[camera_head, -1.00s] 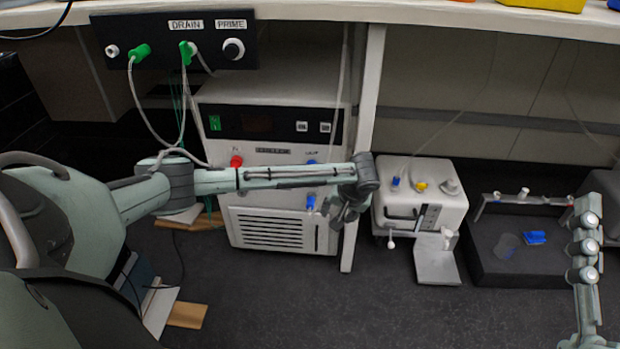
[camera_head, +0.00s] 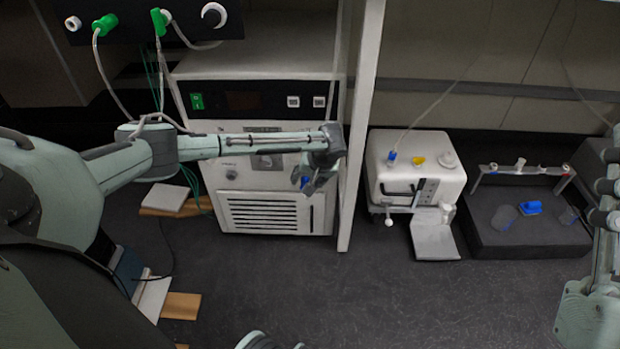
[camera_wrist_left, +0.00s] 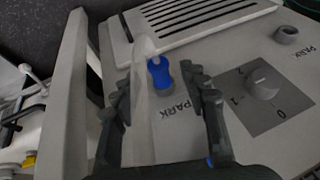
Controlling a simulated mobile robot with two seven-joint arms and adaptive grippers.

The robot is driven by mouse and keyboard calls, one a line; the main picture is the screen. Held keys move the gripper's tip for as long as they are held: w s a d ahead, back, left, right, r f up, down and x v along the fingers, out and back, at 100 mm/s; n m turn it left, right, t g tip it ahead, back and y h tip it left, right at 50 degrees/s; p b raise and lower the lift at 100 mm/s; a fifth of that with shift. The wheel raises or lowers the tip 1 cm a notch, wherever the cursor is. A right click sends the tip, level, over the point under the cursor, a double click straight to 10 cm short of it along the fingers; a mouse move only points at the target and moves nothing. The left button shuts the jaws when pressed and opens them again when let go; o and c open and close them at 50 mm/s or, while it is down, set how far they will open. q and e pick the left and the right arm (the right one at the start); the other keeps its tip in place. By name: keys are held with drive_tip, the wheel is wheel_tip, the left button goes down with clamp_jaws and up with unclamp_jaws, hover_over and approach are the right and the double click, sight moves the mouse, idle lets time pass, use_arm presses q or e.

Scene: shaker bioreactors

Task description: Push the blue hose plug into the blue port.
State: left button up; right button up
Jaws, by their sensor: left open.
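The blue hose plug (camera_wrist_left: 159,75) sits at a PARK spot on the front of the white chiller unit (camera_head: 275,215), with a pale translucent hose beside it. In the wrist view it lies between the two fingers of my left gripper (camera_wrist_left: 155,82). The fingers are open, with a gap on either side of the plug. In the head view a bit of the plug (camera_head: 305,182) shows at the fingertips of my left gripper (camera_head: 316,180). The blue port cannot be seen now; my left forearm covers the upper part of the chiller front. My right gripper is not in view.
A dial (camera_wrist_left: 262,82) and an empty grey PARK holder (camera_wrist_left: 287,35) are on the chiller front.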

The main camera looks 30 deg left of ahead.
use_arm(q)
drive_tip(key=shift+a+f, duration=0.15)
drive_tip(key=shift+f, duration=0.2)
drive_tip(key=shift+c, duration=0.5)
clamp_jaws()
drive_tip(key=shift+r, duration=0.1)
drive_tip(key=shift+s+d+p, duration=0.35)
drive_tip(key=shift+s+p, duration=0.2)
drive_tip(key=shift+p, duration=0.45)
drive_tip(key=shift+s+d, duration=0.1)
drive_tip(key=shift+s+d+p, duration=0.25)
drive_tip(key=shift+s+p, duration=0.2)
drive_tip(key=shift+p, duration=0.45)
drive_tip(key=shift+s, duration=0.1)
